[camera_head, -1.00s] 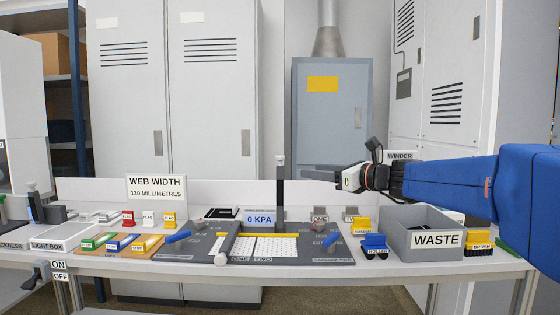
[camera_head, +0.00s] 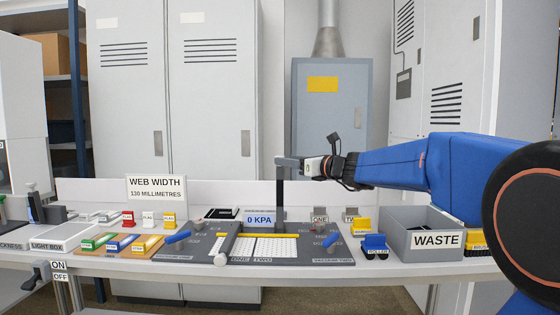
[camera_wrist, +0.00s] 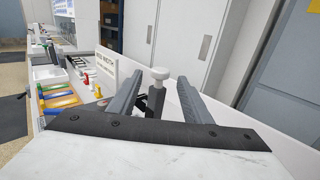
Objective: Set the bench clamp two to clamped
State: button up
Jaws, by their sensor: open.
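A grey bench plate (camera_head: 205,262) lies on the bench, with a white gridded web (camera_head: 262,247) and a yellow strip on it. Blue handles lie tilted on its left (camera_head: 177,237) and right (camera_head: 330,240) sides. Small grey blocks behind it read ONE (camera_head: 320,215) and TWO (camera_head: 351,214); I cannot tell which part is bench clamp two. A dark upright post (camera_head: 280,190) stands behind the plate. My gripper (camera_head: 288,161) is high at the post's top. In the wrist view its open fingers (camera_wrist: 159,88) appear either side of a pale knob (camera_wrist: 160,74); contact is unclear.
A grey WASTE bin (camera_head: 407,236) and a blue roller (camera_head: 375,246) stand at the right. A 0 KPA display (camera_head: 260,220) sits behind the plate. A WEB WIDTH sign (camera_head: 155,188) and coloured blocks are at the left.

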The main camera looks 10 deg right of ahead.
jog(key=shift+x, duration=2.4)
jog(key=shift+c, duration=0.7)
grip_shut()
